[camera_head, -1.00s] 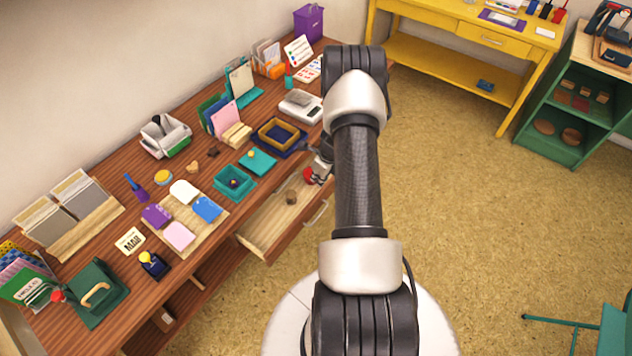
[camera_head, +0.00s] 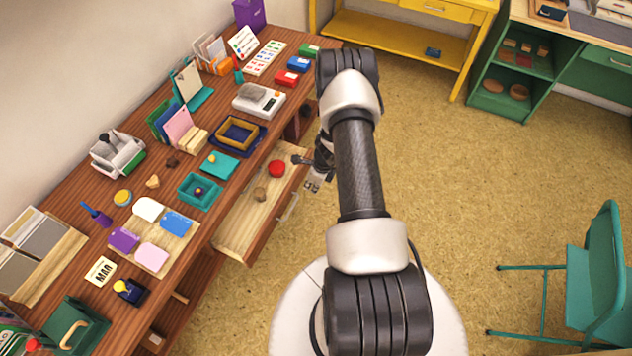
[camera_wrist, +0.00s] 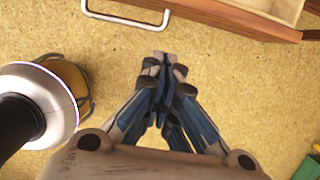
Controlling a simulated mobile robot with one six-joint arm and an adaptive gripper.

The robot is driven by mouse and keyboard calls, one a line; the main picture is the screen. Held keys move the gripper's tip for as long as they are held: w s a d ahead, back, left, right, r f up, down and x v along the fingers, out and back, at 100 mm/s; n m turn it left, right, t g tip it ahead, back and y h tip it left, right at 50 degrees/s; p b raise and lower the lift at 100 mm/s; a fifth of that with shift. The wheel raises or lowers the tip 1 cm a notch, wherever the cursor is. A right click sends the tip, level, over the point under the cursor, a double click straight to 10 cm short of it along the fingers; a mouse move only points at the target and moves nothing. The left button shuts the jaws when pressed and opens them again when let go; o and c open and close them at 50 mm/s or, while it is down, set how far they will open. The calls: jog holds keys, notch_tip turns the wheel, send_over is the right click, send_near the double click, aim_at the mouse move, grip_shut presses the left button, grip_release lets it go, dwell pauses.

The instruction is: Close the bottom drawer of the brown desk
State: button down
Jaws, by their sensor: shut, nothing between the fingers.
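The brown desk (camera_head: 280,125) runs along the wall at left in the head view. Its drawer (camera_head: 237,225) is pulled out, with its handle (camera_head: 290,207) on the right side. A red round thing (camera_head: 277,168) and a brown round thing (camera_head: 259,194) lie in it. My gripper (camera_head: 312,184) is small and partly hidden there, beside the drawer's far front corner. In the wrist view my gripper (camera_wrist: 165,58) is shut and empty above the floor. The drawer front (camera_wrist: 225,17) and its pale handle (camera_wrist: 128,16) show at the top edge, apart from the fingertips.
The desktop holds many items, including a teal tray (camera_head: 200,191), a scale (camera_head: 259,99) and coloured cards. The floor (camera_head: 440,180) right of my arm is clear. A teal chair (camera_head: 595,265) stands at right. A yellow table (camera_head: 400,40) and green shelf (camera_head: 515,85) stand behind.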

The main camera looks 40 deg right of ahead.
jog(key=w+a+f+b, duration=0.1)
jog(key=w+f, duration=0.3)
jog(key=shift+w+a, duration=0.3)
jog(key=shift+a, duration=0.1)
